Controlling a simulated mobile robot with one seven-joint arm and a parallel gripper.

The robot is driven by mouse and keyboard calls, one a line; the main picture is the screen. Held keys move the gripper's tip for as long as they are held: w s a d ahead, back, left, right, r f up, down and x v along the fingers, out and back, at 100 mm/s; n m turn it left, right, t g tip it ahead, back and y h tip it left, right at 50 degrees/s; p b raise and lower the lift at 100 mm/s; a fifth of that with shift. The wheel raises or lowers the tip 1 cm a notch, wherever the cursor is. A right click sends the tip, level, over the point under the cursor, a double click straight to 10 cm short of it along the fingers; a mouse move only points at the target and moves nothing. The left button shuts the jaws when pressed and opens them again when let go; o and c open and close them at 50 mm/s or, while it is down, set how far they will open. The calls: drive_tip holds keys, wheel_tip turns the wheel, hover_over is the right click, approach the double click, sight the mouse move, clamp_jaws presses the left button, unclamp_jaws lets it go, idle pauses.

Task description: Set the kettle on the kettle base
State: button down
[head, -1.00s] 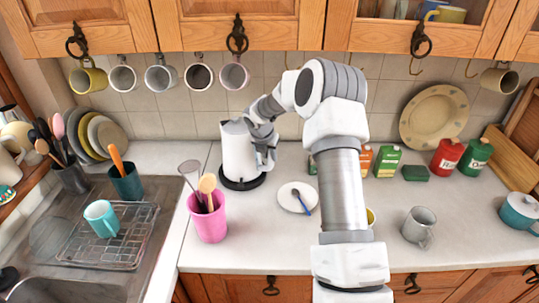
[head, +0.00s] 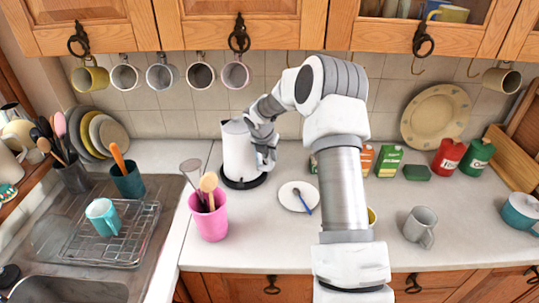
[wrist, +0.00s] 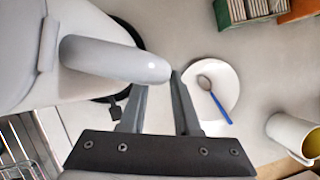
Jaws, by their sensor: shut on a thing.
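The white kettle (head: 238,150) stands upright over the black kettle base (head: 243,181) on the counter, near the back wall. I cannot tell whether its bottom rests fully on the base. In the wrist view the kettle's grey-white handle (wrist: 100,59) reaches between the fingers. My gripper (head: 264,156) is at the kettle's right side; in the wrist view my gripper (wrist: 160,85) is shut on the handle. A dark edge of the base shows beneath the kettle in the wrist view (wrist: 122,25).
A pink utensil cup (head: 209,217) stands in front of the kettle, left. A white saucer (head: 290,198) with a blue-handled spoon lies to its right. Mugs (head: 200,75) hang above. The sink with a wire rack (head: 110,235) is at left.

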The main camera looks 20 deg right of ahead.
drive_tip(key=shift+f, duration=0.25)
idle(0.3)
drive_tip(key=c, duration=0.9)
unclamp_jaws()
drive_tip(key=shift+s+f, duration=0.15)
drive_tip(key=shift+f, duration=0.15)
drive_tip(key=shift+p+v, duration=0.3)
drive_tip(key=shift+v, duration=0.6)
drive_tip(key=shift+p+v, duration=2.3)
drive_tip(key=shift+v, duration=2.45)
drive_tip(key=shift+d, duration=0.1)
